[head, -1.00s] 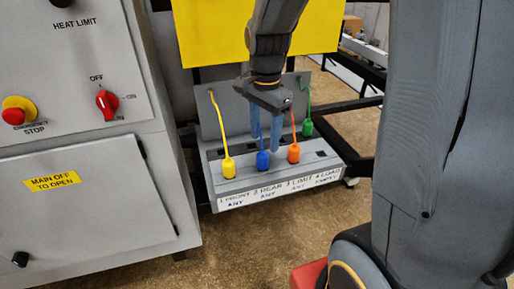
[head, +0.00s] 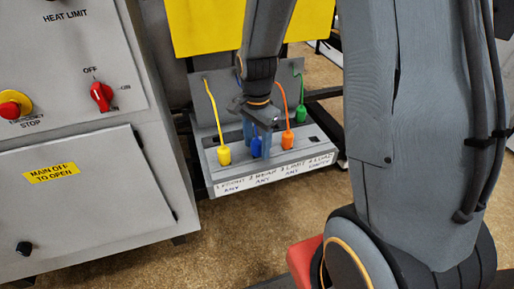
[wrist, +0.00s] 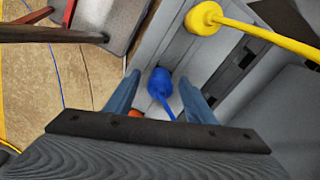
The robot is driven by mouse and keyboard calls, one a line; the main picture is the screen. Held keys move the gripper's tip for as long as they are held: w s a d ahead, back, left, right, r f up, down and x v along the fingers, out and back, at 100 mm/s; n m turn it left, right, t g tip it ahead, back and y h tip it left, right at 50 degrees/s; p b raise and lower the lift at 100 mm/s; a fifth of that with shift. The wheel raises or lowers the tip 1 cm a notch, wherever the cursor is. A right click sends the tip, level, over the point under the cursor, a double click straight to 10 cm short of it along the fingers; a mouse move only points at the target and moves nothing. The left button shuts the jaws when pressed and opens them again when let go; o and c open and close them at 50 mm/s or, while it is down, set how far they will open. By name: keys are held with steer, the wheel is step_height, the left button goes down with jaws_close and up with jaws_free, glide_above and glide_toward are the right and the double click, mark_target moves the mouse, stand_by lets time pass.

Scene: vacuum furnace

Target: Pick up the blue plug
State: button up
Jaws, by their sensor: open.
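The blue plug (head: 256,147) sits on the grey panel with its blue cord, between the yellow and orange plugs. My gripper (head: 257,154) is lowered over it with its two blue-grey fingers open, one on each side of the plug. In the wrist view, the blue plug (wrist: 160,84) lies between the spread fingertips of my gripper (wrist: 158,86), with a gap showing on each side. In the head view, the fingers and wrist partly hide the plug and its cord.
The yellow plug (head: 224,155) is close on the left, the orange plug (head: 287,139) close on the right, and the green plug (head: 300,114) farther right. The panel (head: 222,174) has a labelled front edge. A grey cabinet (head: 90,220) stands at left.

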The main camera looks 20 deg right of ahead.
steer(key=shift+c, duration=0.3)
steer(key=c, duration=1.1)
steer(key=shift+o, duration=0.2)
steer(key=shift+r, duration=0.15)
